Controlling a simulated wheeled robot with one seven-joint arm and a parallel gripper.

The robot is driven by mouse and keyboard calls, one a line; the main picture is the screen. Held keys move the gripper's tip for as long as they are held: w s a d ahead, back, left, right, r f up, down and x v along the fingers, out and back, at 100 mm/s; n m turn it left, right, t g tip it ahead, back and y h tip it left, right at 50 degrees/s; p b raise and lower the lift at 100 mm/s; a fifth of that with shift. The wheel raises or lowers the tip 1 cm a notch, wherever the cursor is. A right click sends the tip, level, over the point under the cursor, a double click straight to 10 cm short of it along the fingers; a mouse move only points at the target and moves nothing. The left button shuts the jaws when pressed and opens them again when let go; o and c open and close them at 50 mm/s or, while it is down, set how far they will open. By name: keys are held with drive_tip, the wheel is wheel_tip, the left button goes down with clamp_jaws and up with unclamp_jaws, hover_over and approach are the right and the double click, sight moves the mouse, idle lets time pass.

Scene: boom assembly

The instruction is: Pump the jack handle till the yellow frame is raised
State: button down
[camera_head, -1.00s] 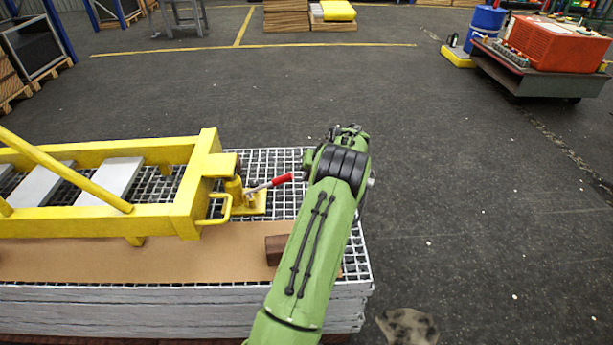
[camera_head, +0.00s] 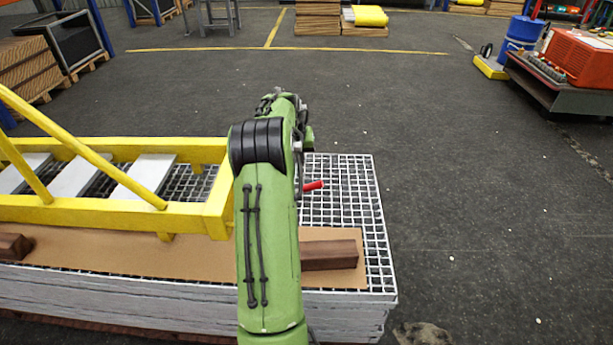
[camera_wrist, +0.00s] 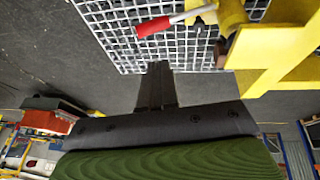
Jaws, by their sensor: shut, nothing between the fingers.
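The yellow frame (camera_head: 100,210) lies along the left of the grating stack, over a brown sheet. The jack's red-gripped handle (camera_head: 313,186) sticks out to the right from behind my green arm in the head view. In the wrist view the red grip (camera_wrist: 153,28) and its pale rod run to the yellow jack (camera_wrist: 232,15), beside the yellow frame (camera_wrist: 290,50). My gripper (camera_wrist: 157,68) shows in the wrist view with its dark fingers together and empty, apart from the red grip. In the head view my arm hides the jack body and my gripper.
A dark brown wooden block (camera_head: 328,255) lies on the brown sheet (camera_head: 150,257), right of my arm. The grating (camera_head: 345,200) is bare at the right end. Open floor (camera_head: 480,230) lies beyond it. A cart (camera_head: 560,85) with an orange machine stands far right.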

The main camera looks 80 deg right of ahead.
idle(0.3)
drive_tip(key=b, duration=0.3)
approach(314, 184)
drive_tip(key=w+x, duration=0.1)
drive_tip(key=x, duration=0.4)
drive_tip(key=shift+b+x, duration=0.3)
drive_tip(key=shift+x, duration=0.6)
drive_tip(key=shift+d+r, duration=0.1)
drive_tip(key=shift+r, duration=0.05)
drive_tip(key=shift+s, duration=0.1)
drive_tip(key=shift+s+d+f+t, duration=0.1)
drive_tip(key=shift+s+f+t, duration=0.3)
drive_tip(key=shift+s+f, duration=0.25)
drive_tip(key=shift+s+d+f+m+t+y+b, duration=0.15)
drive_tip(key=shift+s+f+t+b, duration=0.5)
drive_tip(key=shift+f, duration=0.8)
drive_tip(key=shift+s+d+f+m+t+y+b, duration=0.1)
drive_tip(key=shift+s+f+m+t+y+b, duration=0.25)
drive_tip(key=shift+f+t, duration=0.9)
drive_tip(key=shift+s+d+f+m+t+y+b, duration=0.1)
drive_tip(key=shift+s+f+t+b, duration=0.35)
drive_tip(key=shift+f, duration=1.25)
drive_tip(key=shift+a+f, duration=0.1)
